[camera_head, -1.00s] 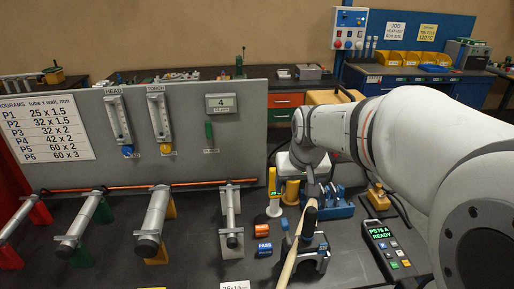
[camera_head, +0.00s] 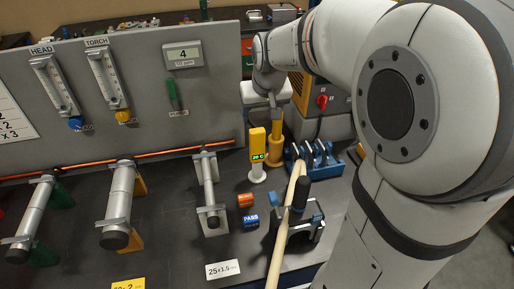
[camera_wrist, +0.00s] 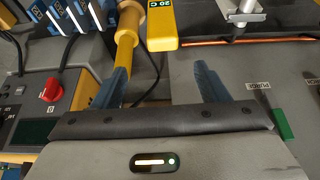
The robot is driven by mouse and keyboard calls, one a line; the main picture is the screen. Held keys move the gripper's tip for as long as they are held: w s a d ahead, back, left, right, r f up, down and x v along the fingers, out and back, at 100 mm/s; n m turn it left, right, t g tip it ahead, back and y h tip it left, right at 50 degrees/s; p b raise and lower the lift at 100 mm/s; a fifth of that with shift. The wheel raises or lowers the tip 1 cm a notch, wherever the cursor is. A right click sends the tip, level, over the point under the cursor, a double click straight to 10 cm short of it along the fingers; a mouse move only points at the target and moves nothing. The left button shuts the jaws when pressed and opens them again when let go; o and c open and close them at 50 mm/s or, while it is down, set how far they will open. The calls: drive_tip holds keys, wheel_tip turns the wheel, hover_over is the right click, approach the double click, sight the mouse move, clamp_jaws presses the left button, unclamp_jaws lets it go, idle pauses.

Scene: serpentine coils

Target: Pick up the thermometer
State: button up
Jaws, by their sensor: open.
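The thermometer (camera_head: 257,142) is a yellow handheld body with a green "20 C" display, standing upright in a pale round base on the dark bench. In the wrist view its yellow body (camera_wrist: 161,28) shows at the top centre, ahead of the gap between my fingers. My gripper (camera_wrist: 163,82) is open and empty, with a blue finger on each side. In the head view my gripper (camera_head: 273,105) is small and just behind and right of the thermometer's top, apart from it as far as I can see.
A yellow post (camera_head: 276,145) stands close right of the thermometer. The grey panel (camera_head: 215,95) rises on the left. Orange and blue blocks lie in front.

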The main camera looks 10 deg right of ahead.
drive_tip(key=b, duration=0.3)
hover_over(256, 136)
drive_tip(key=d, duration=0.1)
drive_tip(key=f, duration=0.2)
drive_tip(key=s+f, duration=0.1)
drive_tip(key=f, duration=0.1)
drive_tip(key=shift+f, duration=0.1)
drive_tip(key=x, duration=0.4)
drive_tip(key=p+x, duration=0.1)
drive_tip(key=x, duration=0.2)
drive_tip(key=shift+w+a+f, duration=0.2)
drive_tip(key=shift+f, duration=0.2)
drive_tip(key=shift+c, duration=0.6)
drive_tip(key=c, duration=1)
